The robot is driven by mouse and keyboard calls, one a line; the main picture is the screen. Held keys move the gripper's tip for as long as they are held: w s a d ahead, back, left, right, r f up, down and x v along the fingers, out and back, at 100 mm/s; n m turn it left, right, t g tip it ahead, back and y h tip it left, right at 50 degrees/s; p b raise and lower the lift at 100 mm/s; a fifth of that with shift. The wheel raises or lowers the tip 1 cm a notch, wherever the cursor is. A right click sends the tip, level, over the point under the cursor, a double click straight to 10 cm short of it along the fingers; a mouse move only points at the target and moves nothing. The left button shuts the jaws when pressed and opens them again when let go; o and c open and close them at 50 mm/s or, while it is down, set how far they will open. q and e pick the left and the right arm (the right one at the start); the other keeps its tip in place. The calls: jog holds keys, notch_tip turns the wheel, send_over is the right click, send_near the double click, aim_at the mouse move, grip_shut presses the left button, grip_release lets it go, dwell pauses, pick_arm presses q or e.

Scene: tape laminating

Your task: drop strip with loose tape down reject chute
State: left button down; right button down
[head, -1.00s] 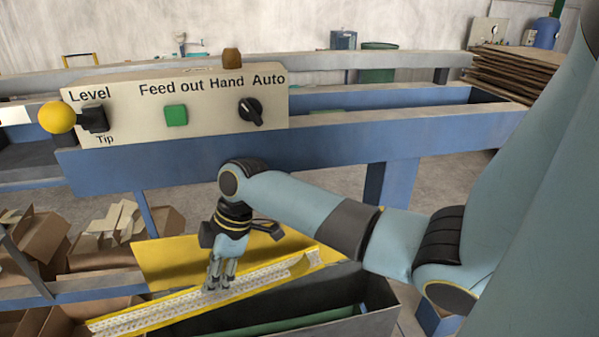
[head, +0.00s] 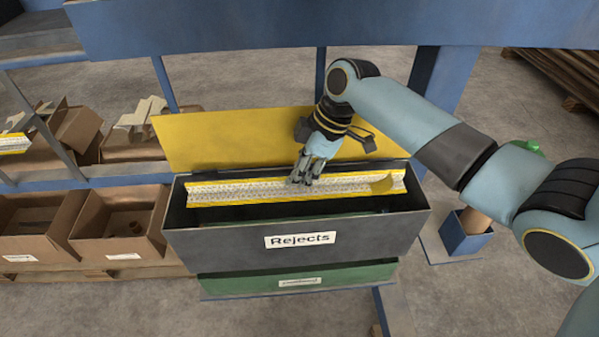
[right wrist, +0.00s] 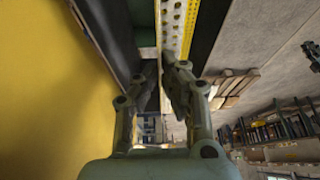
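The strip (head: 250,190) is a long, pale, perforated channel with yellow edges. It lies level across the open mouth of the grey chute box marked "Rejects" (head: 215,238). A piece of yellow tape (head: 388,184) stands up loose near its right end. My right gripper (head: 303,181) comes down from above and is shut on the strip near its middle. In the right wrist view the perforated strip (right wrist: 174,25) runs away from the fingertips (right wrist: 160,68), which stand close together and hide part of it. My left gripper is not in view.
The yellow lid (head: 225,140) stands open behind the chute mouth. A green bin (head: 235,287) shows below the box. Open cardboard boxes (head: 120,225) stand to the left, and a small blue bin (head: 465,235) to the right.

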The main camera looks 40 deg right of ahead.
jog(key=c, duration=1.4)
grip_release()
jog(key=v, duration=1.2)
